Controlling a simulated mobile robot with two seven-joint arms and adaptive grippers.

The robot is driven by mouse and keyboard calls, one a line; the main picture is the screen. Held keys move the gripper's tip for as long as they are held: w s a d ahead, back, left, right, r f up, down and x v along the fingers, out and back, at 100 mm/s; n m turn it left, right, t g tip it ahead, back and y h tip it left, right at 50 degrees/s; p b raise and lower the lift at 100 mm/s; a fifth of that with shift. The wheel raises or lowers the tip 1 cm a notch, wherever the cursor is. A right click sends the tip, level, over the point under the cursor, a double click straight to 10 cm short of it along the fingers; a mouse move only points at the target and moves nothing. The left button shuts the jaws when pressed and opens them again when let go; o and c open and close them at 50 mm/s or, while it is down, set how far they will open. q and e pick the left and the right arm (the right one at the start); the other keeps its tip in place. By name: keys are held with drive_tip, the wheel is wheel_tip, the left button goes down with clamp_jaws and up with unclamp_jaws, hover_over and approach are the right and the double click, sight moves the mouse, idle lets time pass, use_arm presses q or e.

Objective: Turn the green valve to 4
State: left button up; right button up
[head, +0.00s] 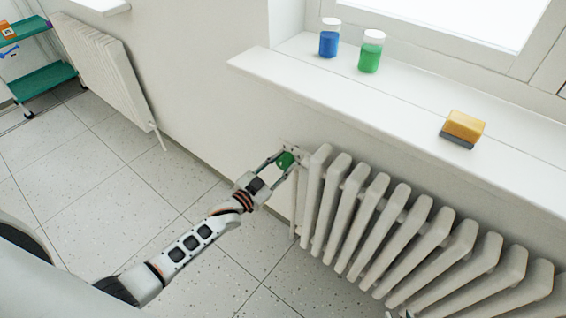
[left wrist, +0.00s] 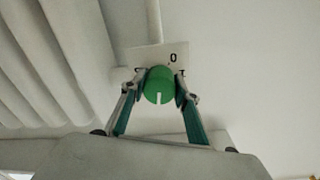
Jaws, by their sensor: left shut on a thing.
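My left gripper (head: 283,163) is shut on the valve, one finger on each side. A small dark tip at the bottom edge (head: 405,313) may be my right gripper; its jaws cannot be made out.
The white radiator (head: 375,205) runs right from the valve, under a window sill (head: 400,125). Tiled floor (head: 120,210) left of the arm is clear.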

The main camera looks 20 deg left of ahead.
use_arm(q)
drive_tip(key=m, duration=0.4)
drive_tip(key=shift+m, duration=0.4)
drive_tip(key=shift+m+b, duration=0.45)
drive_tip(key=shift+m, duration=2.05)
drive_tip(key=o, duration=1.1)
drive_tip(key=v, duration=1.2)
drive_tip(key=shift+r, duration=0.2)
drive_tip(key=shift+a, duration=0.1)
